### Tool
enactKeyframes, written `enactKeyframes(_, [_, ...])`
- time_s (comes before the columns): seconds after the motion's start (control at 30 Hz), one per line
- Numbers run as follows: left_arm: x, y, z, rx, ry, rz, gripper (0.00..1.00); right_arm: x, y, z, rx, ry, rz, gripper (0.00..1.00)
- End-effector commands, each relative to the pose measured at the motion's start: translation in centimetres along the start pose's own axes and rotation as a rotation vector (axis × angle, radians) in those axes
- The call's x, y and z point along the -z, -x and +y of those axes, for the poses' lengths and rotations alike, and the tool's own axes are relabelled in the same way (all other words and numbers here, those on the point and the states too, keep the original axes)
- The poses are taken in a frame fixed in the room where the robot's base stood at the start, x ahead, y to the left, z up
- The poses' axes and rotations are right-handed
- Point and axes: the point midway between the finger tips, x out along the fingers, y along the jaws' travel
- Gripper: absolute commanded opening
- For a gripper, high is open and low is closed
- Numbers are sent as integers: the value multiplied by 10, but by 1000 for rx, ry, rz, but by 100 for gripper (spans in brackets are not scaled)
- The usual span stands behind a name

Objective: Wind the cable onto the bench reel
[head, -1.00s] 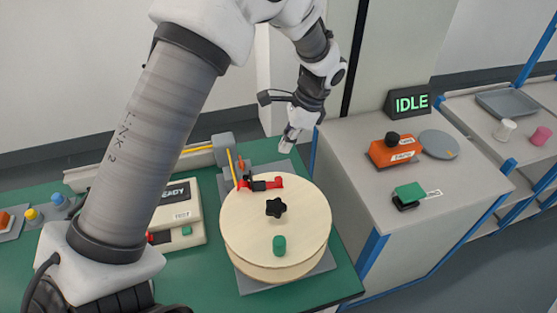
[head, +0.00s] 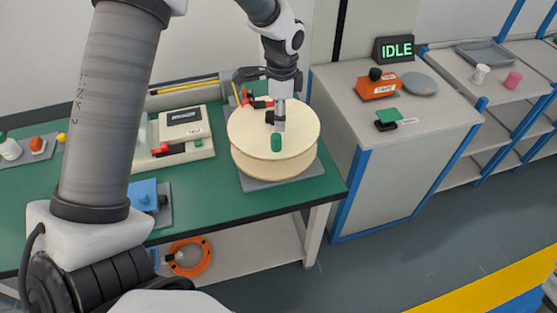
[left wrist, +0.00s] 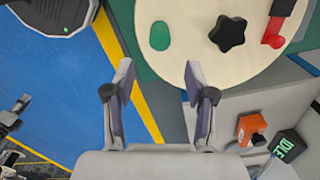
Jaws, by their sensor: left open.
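The bench reel (head: 258,164) is a pale wooden drum lying flat on a grey plate. A green crank knob (head: 276,142) stands on its top flange, with a black star knob at the centre. My left gripper (head: 279,127) points down just above the green knob. In the left wrist view its jaws (left wrist: 158,72) are open and empty, with the green knob (left wrist: 159,36) ahead of the gap. A red clip (head: 262,104) sits at the reel's back edge. A thin yellow line, perhaps the cable, (head: 236,93) shows behind it. Dark parts at the left edge of the wrist view may be my right gripper.
A tester box (head: 183,133) and a blue block (head: 143,194) are left of the reel.

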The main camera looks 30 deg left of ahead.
Motion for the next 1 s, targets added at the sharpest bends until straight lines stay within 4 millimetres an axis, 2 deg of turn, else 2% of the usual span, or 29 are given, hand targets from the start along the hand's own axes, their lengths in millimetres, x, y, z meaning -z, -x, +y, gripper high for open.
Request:
enactKeyframes(0.23, [-7, -13, -2, -15, 25, 25, 55, 0, 0, 0, 0, 1, 1, 40])
enactKeyframes(0.5, [-6, -62, 0, -15, 24, 23, 55, 0, 9, 0, 0, 1, 1, 40])
enactKeyframes(0.6, [-5, -74, 0, -13, 24, 24, 55, 0, 10, 0, 0, 0, 1, 40])
enactKeyframes(0.87, [-5, -80, -1, -12, 24, 25, 55, 0, 10, 0, 0, 0, 1, 40])
enactKeyframes(0.9, [-5, -80, -1, -12, 24, 25, 48, 0, 10, 0, 0, 0, 1, 40])
enactKeyframes(0.97, [-5, -80, -1, -12, 24, 25, 27, 0, 10, 0, 0, 0, 1, 40])
enactKeyframes(1.0, [-5, -80, 0, -12, 24, 25, 13, 0, 10, 0, 0, 0, 1, 40])
